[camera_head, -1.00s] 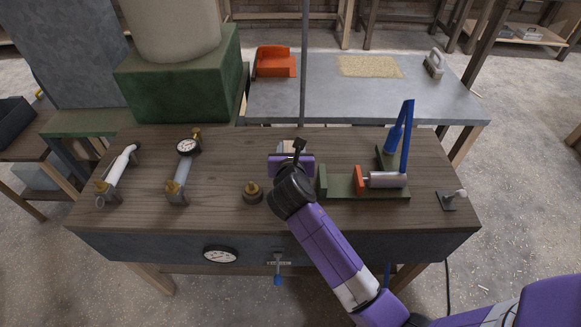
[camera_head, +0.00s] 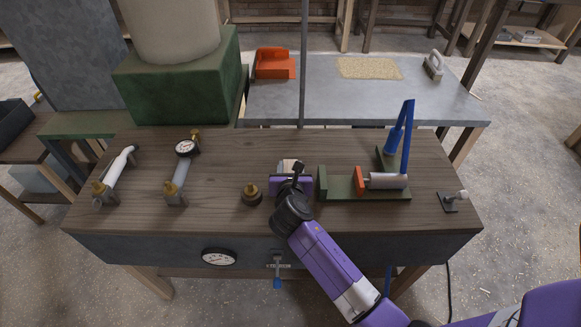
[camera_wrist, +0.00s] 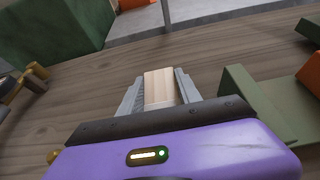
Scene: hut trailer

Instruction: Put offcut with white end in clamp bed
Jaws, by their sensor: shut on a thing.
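The offcut (camera_wrist: 159,86) is a pale wooden block held between the two grey fingers of my gripper (camera_wrist: 160,92) in the wrist view. In the head view the offcut (camera_head: 287,164) shows as a small light piece just beyond my purple gripper (camera_head: 291,170); its white end is hard to make out. The clamp bed (camera_head: 338,187) is a green channel right of my gripper, with a green end plate, an orange-red jaw (camera_head: 360,181), a grey cylinder and a raised blue handle (camera_head: 407,135). In the wrist view part of the clamp (camera_wrist: 268,112) shows at the right, apart from the offcut.
A brass fitting (camera_head: 252,194) stands on the wooden bench (camera_head: 225,215) left of my gripper. Two tube fittings stand farther left, one with a gauge (camera_head: 186,148). A small lever (camera_head: 455,201) is right of the clamp. A thin upright post (camera_head: 304,70) rises behind the bench.

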